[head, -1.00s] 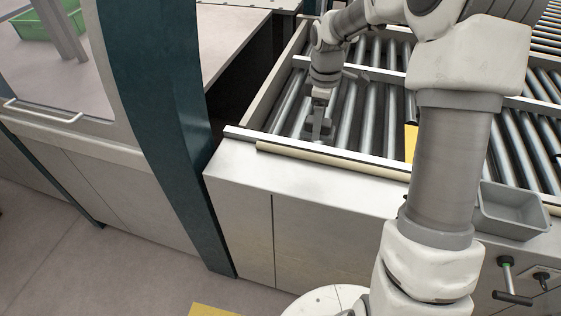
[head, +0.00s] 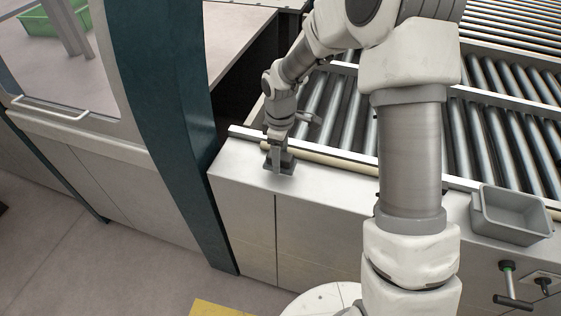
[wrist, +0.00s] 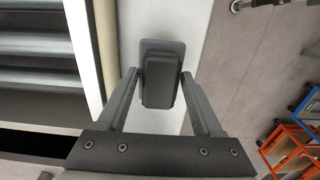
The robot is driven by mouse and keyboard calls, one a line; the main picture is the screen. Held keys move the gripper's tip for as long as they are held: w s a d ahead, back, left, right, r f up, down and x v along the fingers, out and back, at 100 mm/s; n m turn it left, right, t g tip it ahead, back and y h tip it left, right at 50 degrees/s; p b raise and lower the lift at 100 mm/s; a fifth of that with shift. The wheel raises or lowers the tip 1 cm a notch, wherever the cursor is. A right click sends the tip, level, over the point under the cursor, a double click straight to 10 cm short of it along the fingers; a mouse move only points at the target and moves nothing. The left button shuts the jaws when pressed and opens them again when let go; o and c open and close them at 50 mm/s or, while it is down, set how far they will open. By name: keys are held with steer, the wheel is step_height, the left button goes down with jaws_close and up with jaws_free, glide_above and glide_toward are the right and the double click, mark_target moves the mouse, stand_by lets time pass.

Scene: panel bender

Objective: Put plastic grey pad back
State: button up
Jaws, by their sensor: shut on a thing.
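The grey plastic pad (wrist: 160,82) is a dark grey block on a wider, lighter grey plate. My gripper (wrist: 158,96) is shut on it, one finger along each side of the block. In the head view my gripper (head: 278,152) points down over the left part of the pale metal ledge (head: 235,165) at the front of the roller bed. The pad (head: 280,166) is at its tip, just on the near side of the cream strip. I cannot tell whether the pad touches the ledge or hangs slightly above it.
The roller bed (head: 345,115) lies behind the ledge. A grey open bin (head: 511,213) stands on the ledge at the right. A dark teal curved post (head: 165,120) rises close on the left.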

steer(key=shift+f, duration=1.55)
steer(key=o, duration=1.3)
steer(key=shift+r, duration=0.1)
